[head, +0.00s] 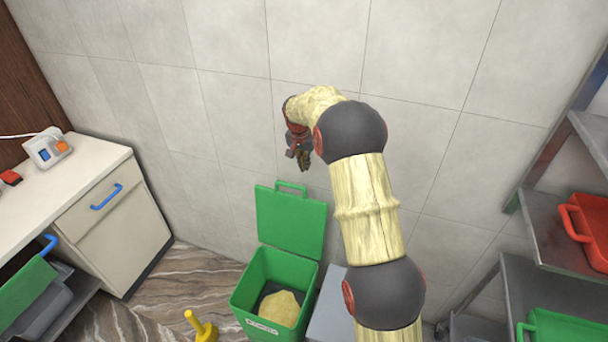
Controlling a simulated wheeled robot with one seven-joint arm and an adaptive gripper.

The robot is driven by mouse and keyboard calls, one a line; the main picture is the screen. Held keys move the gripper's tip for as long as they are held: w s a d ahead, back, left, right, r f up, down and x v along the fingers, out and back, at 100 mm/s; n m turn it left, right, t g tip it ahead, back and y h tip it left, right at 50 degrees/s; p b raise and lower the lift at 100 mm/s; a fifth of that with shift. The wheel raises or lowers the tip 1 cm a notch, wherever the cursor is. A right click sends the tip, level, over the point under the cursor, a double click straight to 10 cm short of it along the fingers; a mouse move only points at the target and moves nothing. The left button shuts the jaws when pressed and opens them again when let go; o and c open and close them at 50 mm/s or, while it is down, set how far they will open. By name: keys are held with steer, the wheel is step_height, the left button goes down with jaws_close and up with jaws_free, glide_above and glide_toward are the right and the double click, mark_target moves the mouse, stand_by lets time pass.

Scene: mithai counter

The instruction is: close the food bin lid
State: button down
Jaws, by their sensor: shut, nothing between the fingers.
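The green food bin (241,301) stands on the floor near the tiled wall. Its green lid (291,221) is open and stands upright at the back of the bin, with a handle on its top edge. Inside the bin lies a yellowish heap (280,308). My gripper (304,162) is shut and empty. In the picture it is just above the lid's handle, close to the wall. How far it is from the lid in depth I cannot tell. My arm reaches up from the lower right, to the right of the bin.
A grey box (328,308) stands right beside the bin. A yellow object (201,328) is on the floor in front. A white cabinet (112,229) is at left, metal shelves (545,236) with a red tray (588,232) at right.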

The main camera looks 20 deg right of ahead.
steer(key=x, duration=1)
steer(key=shift+a+b, duration=0.1)
steer(key=shift+b, duration=0.25)
steer(key=shift+s+a, duration=0.1)
